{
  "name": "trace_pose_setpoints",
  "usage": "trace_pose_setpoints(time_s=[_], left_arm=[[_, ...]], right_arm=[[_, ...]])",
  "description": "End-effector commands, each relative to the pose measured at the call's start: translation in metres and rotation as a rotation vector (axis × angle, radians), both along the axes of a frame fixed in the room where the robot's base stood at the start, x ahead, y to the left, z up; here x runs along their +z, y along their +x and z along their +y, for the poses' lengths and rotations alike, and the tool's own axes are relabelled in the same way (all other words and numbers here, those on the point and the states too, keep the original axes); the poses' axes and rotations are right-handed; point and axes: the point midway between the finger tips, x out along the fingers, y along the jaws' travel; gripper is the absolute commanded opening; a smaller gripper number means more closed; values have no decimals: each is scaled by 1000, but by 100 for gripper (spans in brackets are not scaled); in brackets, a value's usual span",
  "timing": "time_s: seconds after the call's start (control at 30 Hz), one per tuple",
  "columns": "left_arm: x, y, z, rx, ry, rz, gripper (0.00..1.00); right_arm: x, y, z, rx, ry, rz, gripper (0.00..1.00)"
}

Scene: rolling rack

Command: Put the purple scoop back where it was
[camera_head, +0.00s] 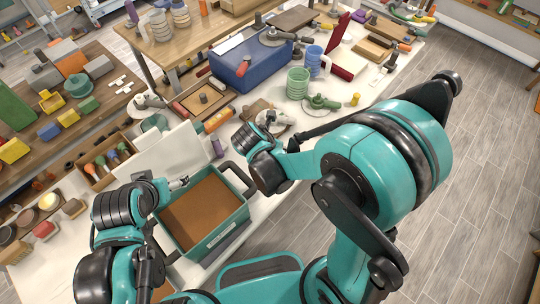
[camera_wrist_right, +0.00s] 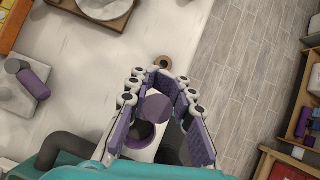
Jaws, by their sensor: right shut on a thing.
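In the right wrist view my right gripper (camera_wrist_right: 160,84) has purple-padded fingers closed around a purple piece, which I take to be the purple scoop (camera_wrist_right: 155,108). The fingers and palm hide part of it, and its full shape does not show. The gripper is above the white table's edge, with floor to the right. In the head view my right arm hides the held piece. My left gripper (camera_head: 179,183) is by the left rim of the teal crate (camera_head: 207,243); its fingers are too small to read.
The crate, with a brown inside and black handles, stands at the table's front. A small wooden ring (camera_wrist_right: 162,62) lies past my right fingers. A blue bin (camera_head: 240,75) and green cup (camera_head: 297,83) stand farther back.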

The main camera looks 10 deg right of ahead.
Motion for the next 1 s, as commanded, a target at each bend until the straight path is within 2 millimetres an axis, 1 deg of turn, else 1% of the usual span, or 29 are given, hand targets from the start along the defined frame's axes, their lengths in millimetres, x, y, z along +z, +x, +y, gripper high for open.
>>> trace_pose_setpoints(time_s=[0.03, 0.1, 0.2, 0.33, 0.5, 0.57, 0.8, 0.97, 1.0], left_arm=[[-4, 0, 0, 0, 0, 0, 81], [-6, 0, 0, 0, 0, 0, 81], [-7, 0, 0, 0, 0, 0, 81], [-10, 0, 0, 0, 0, 0, 81], [-21, 0, 0, 0, 0, 0, 81], [-23, 0, 0, 0, 0, 0, 81], [-22, 0, 0, 0, 0, 0, 81], [-27, 0, 0, 0, 0, 0, 81], [-26, 0, 0, 0, 0, 0, 81]], right_arm=[[-8, 8, 6, 1, 0, 0, 0], [-13, 15, 11, 0, 0, 0, 0], [-16, 21, 15, 0, 0, 0, 0], [-24, 22, 17, 0, 0, 0, 0], [-51, 22, 16, 0, 0, 0, 0], [-57, 22, 16, 0, 0, 0, 0], [-56, 22, 16, 0, 0, 0, 0], [-61, 22, 16, 0, 0, 0, 0], [-60, 22, 16, 0, 0, 0, 25]])
